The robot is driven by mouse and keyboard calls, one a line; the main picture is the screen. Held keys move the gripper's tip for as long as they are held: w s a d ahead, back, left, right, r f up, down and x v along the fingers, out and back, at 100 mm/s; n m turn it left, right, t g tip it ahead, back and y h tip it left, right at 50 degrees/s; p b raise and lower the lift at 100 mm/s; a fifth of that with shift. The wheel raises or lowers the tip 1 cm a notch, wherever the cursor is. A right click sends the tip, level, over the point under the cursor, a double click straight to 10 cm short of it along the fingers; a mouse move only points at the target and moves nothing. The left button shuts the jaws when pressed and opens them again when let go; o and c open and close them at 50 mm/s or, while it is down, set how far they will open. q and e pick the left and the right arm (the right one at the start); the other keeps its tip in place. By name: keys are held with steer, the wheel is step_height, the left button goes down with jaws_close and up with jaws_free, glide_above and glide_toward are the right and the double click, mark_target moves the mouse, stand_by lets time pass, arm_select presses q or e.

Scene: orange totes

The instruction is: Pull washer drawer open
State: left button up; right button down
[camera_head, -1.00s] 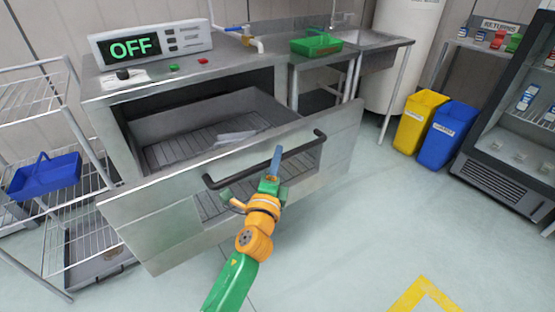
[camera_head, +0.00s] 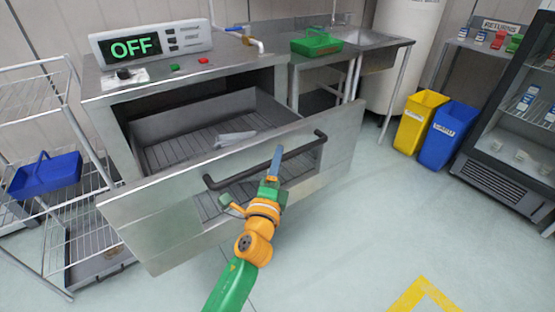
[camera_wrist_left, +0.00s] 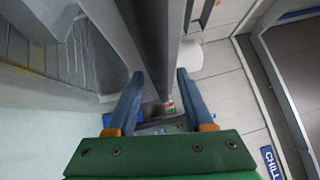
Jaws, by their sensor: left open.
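The washer (camera_head: 110,88) is a steel machine whose display reads OFF. Its drawer (camera_head: 150,222) stands pulled out, with the slatted tray inside visible and a pale, see-through item (camera_head: 235,138) lying in it. A dark bar handle (camera_head: 225,181) crosses the drawer front. My left gripper (camera_head: 270,165) is at the middle of the handle. In the left wrist view its blue fingers are spread, and the handle (camera_wrist_left: 155,40) runs between them; contact cannot be told. My right gripper is not in view.
A wire rack (camera_head: 60,200) with a blue basket (camera_head: 45,174) stands left. A green basket (camera_head: 316,42) sits by the sink. Yellow (camera_head: 415,122) and blue (camera_head: 446,135) bins and a fridge (camera_head: 495,150) stand right. The floor in front of the drawer is clear.

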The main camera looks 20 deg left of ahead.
arm_select(q)
steer(key=s, duration=0.6)
steer(key=shift+d+f, duration=0.35)
steer(key=shift+f, duration=0.05)
steer(key=shift+s, duration=0.1)
